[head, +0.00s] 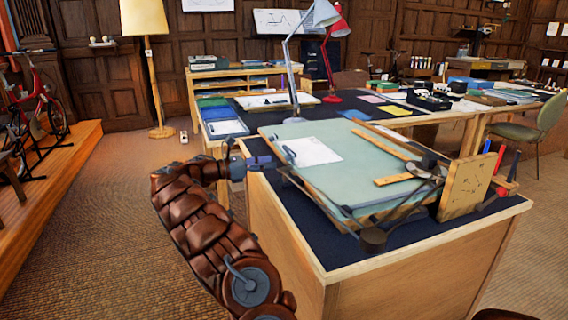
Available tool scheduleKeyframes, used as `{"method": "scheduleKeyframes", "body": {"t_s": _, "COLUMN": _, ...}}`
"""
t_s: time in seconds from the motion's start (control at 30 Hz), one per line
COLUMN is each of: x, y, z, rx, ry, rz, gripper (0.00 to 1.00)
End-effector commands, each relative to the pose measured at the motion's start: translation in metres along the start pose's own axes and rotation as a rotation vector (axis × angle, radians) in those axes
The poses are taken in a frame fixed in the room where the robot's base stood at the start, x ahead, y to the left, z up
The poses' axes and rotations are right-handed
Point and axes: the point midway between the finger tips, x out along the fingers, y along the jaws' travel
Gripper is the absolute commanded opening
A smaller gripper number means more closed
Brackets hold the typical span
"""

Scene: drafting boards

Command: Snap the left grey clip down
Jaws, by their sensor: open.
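A pale green drafting board (345,170) lies tilted on the near desk. A white sheet of paper (314,152) lies on its left part. A small dark grey piece (289,151) at the sheet's left edge looks like the left grey clip; whether it is raised or down is too small to tell. My gripper (279,162) is open at the board's left edge, close to that piece. I cannot tell whether they touch. My brown arm comes up from the bottom of the head view. No second clip shows clearly.
A wooden ruler (388,142) and a dark jointed drafting arm (423,165) lie on the board's right part. An upright wooden panel (466,186) stands at its right. Behind are a grey lamp (291,75) and a red lamp (328,62). Carpet is clear at left.

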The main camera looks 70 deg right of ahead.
Motion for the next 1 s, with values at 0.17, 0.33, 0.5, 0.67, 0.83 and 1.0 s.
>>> {"method": "scheduleKeyframes", "body": {"t_s": 0.17, "x": 0.026, "y": -0.001, "z": -0.001, "rx": 0.002, "ry": 0.0, "rz": -0.003, "gripper": 0.44}}
{"method": "scheduleKeyframes", "body": {"t_s": 0.33, "x": 0.046, "y": -0.002, "z": -0.001, "rx": 0.002, "ry": 0.0, "rz": -0.006, "gripper": 0.44}}
{"method": "scheduleKeyframes", "body": {"t_s": 0.5, "x": 0.058, "y": -0.002, "z": -0.001, "rx": 0.0, "ry": 0.0, "rz": -0.004, "gripper": 0.44}}
{"method": "scheduleKeyframes", "body": {"t_s": 0.67, "x": 0.061, "y": -0.001, "z": 0.0, "rx": 0.0, "ry": 0.0, "rz": -0.002, "gripper": 0.44}}
{"method": "scheduleKeyframes", "body": {"t_s": 0.83, "x": 0.061, "y": -0.001, "z": 0.0, "rx": 0.0, "ry": 0.0, "rz": -0.002, "gripper": 0.44}}
{"method": "scheduleKeyframes", "body": {"t_s": 1.0, "x": 0.06, "y": -0.001, "z": 0.0, "rx": 0.0, "ry": 0.0, "rz": -0.002, "gripper": 0.31}}
